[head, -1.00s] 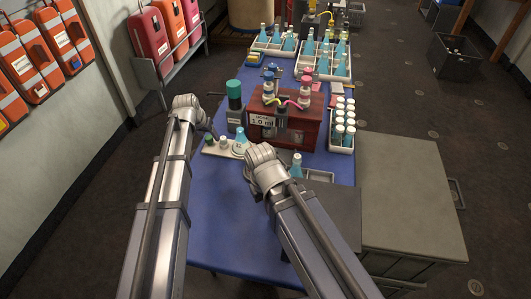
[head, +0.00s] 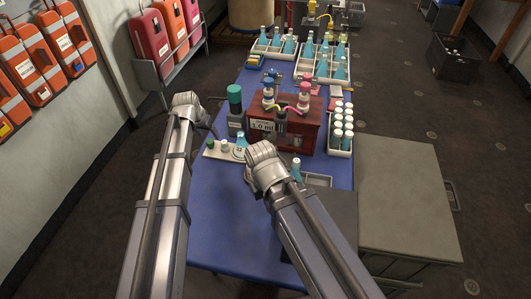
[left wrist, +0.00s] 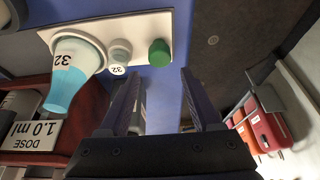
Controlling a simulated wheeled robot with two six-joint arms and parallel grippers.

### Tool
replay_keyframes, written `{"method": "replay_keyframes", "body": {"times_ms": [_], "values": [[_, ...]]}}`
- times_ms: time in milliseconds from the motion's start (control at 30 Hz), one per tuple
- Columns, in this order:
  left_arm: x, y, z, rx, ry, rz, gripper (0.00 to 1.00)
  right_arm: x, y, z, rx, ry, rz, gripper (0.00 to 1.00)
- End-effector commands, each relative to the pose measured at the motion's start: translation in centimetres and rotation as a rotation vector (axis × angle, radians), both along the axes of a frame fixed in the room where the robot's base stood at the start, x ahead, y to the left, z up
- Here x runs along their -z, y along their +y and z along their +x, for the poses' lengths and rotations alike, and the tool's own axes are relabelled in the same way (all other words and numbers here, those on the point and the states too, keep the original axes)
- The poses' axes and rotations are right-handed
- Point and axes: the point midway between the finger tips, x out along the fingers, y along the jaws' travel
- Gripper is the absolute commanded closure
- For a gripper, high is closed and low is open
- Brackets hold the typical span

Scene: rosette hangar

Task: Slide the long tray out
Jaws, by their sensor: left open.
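A long, narrow white tray (head: 213,154) lies on the blue table left of the red-brown dose box. It carries a blue flask marked 32, a small white-capped vial and a green-capped item. In the left wrist view the tray (left wrist: 130,27) lies just beyond my fingertips, its green-capped end nearest the gap.
The red-brown dose box (head: 311,138) stands right of the tray with bottles and tubes on it. A dark green-capped bottle (head: 235,97) stands behind the tray. A rack of white-capped bottles (head: 341,146) is further right. The table's near left part is bare.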

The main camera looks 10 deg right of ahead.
Motion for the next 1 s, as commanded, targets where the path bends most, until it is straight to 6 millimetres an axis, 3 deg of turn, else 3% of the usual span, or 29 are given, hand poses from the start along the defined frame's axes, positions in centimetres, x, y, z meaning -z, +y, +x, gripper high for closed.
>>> {"method": "replay_keyframes", "body": {"times_ms": [467,1000], "values": [[-3.9,0.0,0.0,0.0,0.0,0.0,0.35,-3.9,0.0,0.0,0.0,0.0,0.0,1.0],[-3.9,0.0,0.0,0.0,0.0,0.0,0.35,-3.9,0.0,0.0,0.0,0.0,0.0,1.0]]}}
